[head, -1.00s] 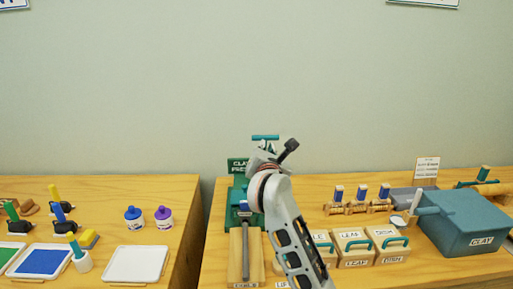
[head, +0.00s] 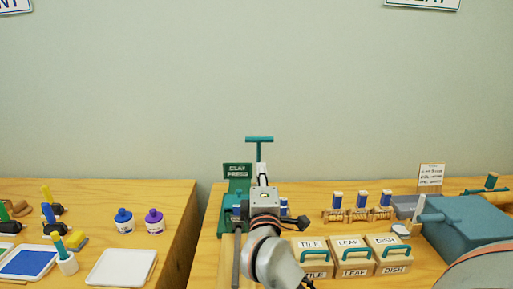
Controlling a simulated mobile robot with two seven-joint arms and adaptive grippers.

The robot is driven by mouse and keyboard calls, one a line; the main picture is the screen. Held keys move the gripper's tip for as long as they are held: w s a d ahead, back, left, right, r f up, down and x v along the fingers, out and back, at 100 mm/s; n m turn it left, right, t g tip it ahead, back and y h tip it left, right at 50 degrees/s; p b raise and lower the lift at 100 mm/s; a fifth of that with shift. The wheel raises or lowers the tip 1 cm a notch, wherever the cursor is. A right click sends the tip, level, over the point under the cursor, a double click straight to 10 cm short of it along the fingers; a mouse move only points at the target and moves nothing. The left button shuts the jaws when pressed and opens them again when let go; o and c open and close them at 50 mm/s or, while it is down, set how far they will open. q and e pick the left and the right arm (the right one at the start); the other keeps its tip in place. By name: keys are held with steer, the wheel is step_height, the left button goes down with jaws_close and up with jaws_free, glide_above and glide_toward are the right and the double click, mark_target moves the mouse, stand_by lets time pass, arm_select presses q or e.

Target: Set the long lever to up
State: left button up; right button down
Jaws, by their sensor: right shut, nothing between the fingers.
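The green clay press (head: 237,171) stands near the left end of the right-hand table, with its name sign on top. A long grey bar (head: 236,262), apparently the long lever, runs toward me from the press, low over a wooden board. My right gripper (head: 262,172) is shut and empty, pointing away from me in front of the press, to the right of the bar and apart from it. My wrist hides part of the press and the bar's far end. My left gripper is out of view.
Boxes labelled tile (head: 312,258), leaf (head: 351,257) and dish (head: 389,254) stand right of my arm. A gap separates the left table (head: 175,210), holding paint bottles and trays.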

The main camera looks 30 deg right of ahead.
steer(key=p, duration=0.2)
glide_toward(260, 141)
steer(key=x, duration=0.5)
steer(key=shift+w+r, duration=0.15)
steer(key=shift+w, duration=0.05)
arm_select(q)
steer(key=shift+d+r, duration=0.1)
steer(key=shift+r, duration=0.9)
arm_select(e)
steer(key=shift+w+d, duration=0.4)
steer(key=shift+w, duration=0.2)
arm_select(q)
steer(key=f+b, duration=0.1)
steer(key=b, duration=0.1)
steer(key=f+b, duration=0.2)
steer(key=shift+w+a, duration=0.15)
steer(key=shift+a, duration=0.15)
arm_select(e)
steer(key=r+x, duration=0.2)
steer(key=x, duration=1)
steer(key=shift+r, duration=0.35)
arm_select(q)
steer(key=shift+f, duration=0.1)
arm_select(e)
steer(key=shift+s, duration=0.1)
